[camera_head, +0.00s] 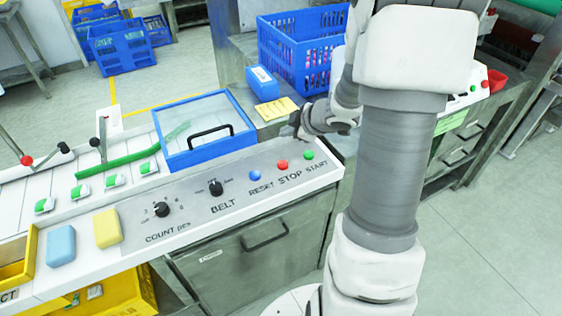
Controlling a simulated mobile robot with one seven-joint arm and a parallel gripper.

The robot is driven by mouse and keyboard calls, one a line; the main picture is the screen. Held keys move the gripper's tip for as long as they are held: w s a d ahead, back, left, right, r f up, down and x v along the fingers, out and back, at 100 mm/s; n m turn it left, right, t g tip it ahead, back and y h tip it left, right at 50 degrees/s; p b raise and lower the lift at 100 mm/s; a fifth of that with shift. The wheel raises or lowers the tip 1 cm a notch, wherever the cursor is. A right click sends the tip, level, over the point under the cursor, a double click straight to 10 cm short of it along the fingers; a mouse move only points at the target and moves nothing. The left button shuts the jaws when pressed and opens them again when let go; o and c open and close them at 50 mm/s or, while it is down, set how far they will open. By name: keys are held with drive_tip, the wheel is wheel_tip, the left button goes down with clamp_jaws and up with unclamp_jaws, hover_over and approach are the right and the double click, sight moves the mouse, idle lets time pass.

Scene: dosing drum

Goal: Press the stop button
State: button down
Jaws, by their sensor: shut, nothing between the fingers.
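The red stop button (282,165) sits on the grey control panel (232,211), above the printed word STOP. A blue reset button (255,175) is to its left and a green start button (308,155) to its right. My gripper (291,128) is shut and empty. In the picture it lies just above and between the red and green buttons, apart from both. My arm covers the area right of the panel. The gripper's exact height over the panel is hard to tell.
A blue-framed clear lid (205,133) with a black handle stands behind the panel. A belt knob (215,187) and count knob (161,209) are to the left. A blue crate (300,50) and a small blue box (262,82) stand behind my gripper.

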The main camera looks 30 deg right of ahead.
drive_tip(key=shift+f, duration=0.1)
drive_tip(key=b, duration=0.8)
hover_over(286, 165)
wheel_tip(286, 165, down, 7)
drive_tip(key=shift+s+f, duration=0.1)
drive_tip(key=shift+f+b, duration=0.4)
drive_tip(key=shift+f, duration=0.3)
idle(1.2)
drive_tip(key=shift+f, duration=0.4)
drive_tip(key=shift+f+b, duration=0.5)
idle(0.5)
idle(0.3)
drive_tip(key=shift+r+p, duration=0.9)
drive_tip(key=shift+p, duration=0.2)
